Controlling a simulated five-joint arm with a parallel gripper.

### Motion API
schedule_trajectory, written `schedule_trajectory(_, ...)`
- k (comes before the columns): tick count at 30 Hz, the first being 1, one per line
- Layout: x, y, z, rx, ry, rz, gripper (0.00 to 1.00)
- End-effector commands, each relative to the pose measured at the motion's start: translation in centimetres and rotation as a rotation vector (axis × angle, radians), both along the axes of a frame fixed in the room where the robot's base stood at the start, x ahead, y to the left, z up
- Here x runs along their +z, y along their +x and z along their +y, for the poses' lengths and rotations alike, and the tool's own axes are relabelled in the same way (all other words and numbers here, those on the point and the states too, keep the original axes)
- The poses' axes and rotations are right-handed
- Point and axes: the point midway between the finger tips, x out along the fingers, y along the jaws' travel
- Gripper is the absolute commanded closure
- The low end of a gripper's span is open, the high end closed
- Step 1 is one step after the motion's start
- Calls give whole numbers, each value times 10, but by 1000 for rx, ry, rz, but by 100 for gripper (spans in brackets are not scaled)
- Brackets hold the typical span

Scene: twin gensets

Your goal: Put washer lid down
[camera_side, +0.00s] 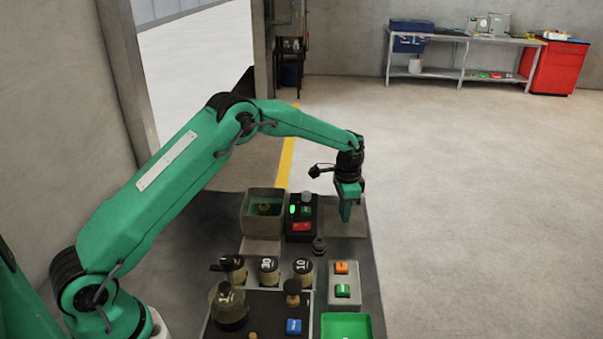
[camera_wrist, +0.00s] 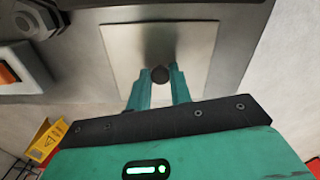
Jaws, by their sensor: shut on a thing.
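The washer lid is a flat, square, pale grey plate (camera_wrist: 120,50) with a round dark knob (camera_wrist: 159,75) at its middle. My gripper (camera_side: 346,216) points straight down, and in the wrist view its two green fingers (camera_wrist: 160,82) are closed on the knob. In the side view the plate (camera_side: 352,230) is level, at the bench's back right corner under my fingers. I cannot tell whether it touches the bench. The open washer tub (camera_side: 248,224), with green liquid and a small brass-coloured part (camera_side: 264,208) inside, stands to the left.
A black control box (camera_side: 293,226) with a green light and red button stands between tub and plate. A dark knob-like part (camera_side: 319,246), a grey box with orange and green buttons (camera_side: 345,290) and a green tray (camera_side: 346,319) are nearer the front.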

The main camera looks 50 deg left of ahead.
Motion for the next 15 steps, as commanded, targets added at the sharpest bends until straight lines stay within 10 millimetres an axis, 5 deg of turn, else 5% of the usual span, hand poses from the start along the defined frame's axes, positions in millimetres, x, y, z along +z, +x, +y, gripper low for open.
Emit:
schedule_trajectory(5,-3,0,0,0,0,0,100)
schedule_trajectory(6,-3,0,0,0,0,0,75)
schedule_trajectory(9,-3,0,0,0,0,0,57)
schedule_trajectory(15,-3,0,0,0,0,0,57)
